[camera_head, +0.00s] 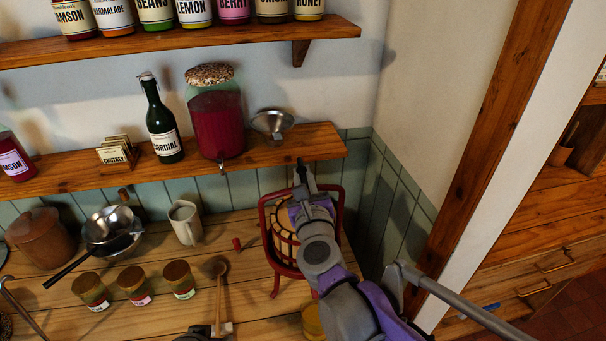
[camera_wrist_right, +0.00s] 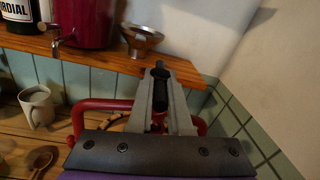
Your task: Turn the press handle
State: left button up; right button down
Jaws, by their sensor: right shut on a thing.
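The press has a red metal frame (camera_head: 264,222) around a slatted wooden basket (camera_head: 281,240) and stands on the wooden counter below the lower shelf. Its red frame also shows in the right wrist view (camera_wrist_right: 78,118). My right gripper (camera_head: 303,178) is over the top of the press, and my right arm covers much of its right side. In the right wrist view, my right gripper's fingers (camera_wrist_right: 160,85) are shut on the dark press handle (camera_wrist_right: 160,71). The handle's lower part and the screw are mostly hidden by my gripper.
The lower shelf (camera_head: 75,180) runs close behind my gripper, with a metal funnel (camera_head: 272,123) and a red drink dispenser (camera_head: 217,115) on it. A mug (camera_head: 185,222), small jars (camera_head: 133,284) and a wooden spoon (camera_head: 220,290) are left of the press. The tiled wall (camera_head: 395,205) is at right.

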jog(key=c, duration=0.8)
grip_release()
jog(key=shift+c, duration=0.2)
pick_arm(q)
jog(key=shift+s+f+b, duration=0.4)
jog(key=shift+f+b, duration=0.1)
jog(key=shift+f, duration=0.25)
pick_arm(e)
jog(key=s+d, duration=0.1)
jog(key=s, duration=0.9)
jog(key=shift+s+d, duration=0.2)
jog(key=shift+s, duration=0.15)
